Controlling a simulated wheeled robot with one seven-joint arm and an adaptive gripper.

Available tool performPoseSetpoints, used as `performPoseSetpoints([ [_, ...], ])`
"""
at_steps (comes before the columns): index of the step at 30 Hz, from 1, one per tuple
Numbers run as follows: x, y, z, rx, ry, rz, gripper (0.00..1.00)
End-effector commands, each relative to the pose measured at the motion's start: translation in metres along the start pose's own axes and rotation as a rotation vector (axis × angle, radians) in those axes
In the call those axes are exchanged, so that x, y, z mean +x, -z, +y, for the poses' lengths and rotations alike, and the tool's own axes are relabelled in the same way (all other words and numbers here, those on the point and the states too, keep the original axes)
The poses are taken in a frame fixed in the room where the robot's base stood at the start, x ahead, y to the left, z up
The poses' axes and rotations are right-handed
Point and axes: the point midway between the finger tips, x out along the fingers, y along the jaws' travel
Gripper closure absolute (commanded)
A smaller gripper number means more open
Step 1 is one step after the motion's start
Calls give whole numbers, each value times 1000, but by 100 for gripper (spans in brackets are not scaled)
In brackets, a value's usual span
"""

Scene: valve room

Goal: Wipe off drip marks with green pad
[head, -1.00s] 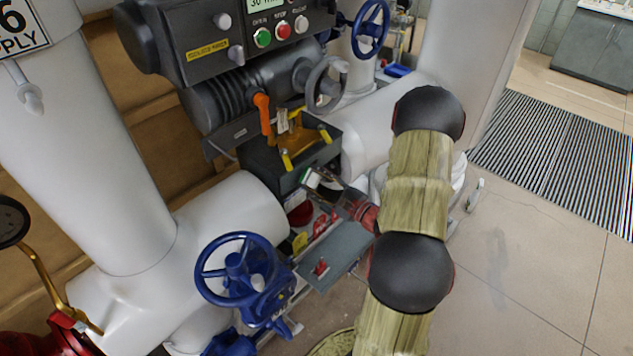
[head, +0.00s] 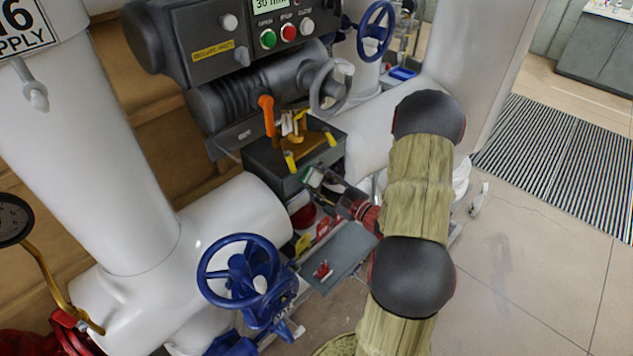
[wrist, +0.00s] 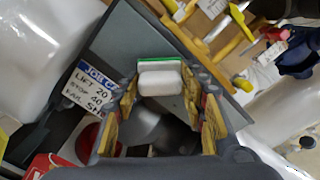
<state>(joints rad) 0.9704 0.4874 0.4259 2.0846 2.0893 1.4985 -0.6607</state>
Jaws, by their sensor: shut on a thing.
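The green pad (wrist: 160,64) has a white block-shaped back and a thin green face. It sits between the fingertips of my gripper (wrist: 162,92), which is shut on it. Its green face points away from the wrist, toward a grey panel (wrist: 115,40). In the head view the pad (head: 313,177) is small, at the front face of the dark grey box (head: 290,185) under the actuator. I cannot tell whether it touches the face. I cannot make out drip marks in either view; the pad and fingers hide part of the surface.
A blue handwheel (head: 240,272) stands left of my gripper. A grey tray (head: 338,258) with a red item is below it. The box holds yellow-handled parts (head: 290,162); an orange lever (head: 267,115) rises behind. White pipes (head: 237,215) flank the space. A lettered card (wrist: 92,88) is close by.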

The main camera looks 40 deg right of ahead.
Motion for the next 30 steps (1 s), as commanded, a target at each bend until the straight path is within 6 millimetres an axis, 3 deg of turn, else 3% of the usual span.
performPoseSetpoints([
  [30,2,47,-46,-1,0,0,78],
])
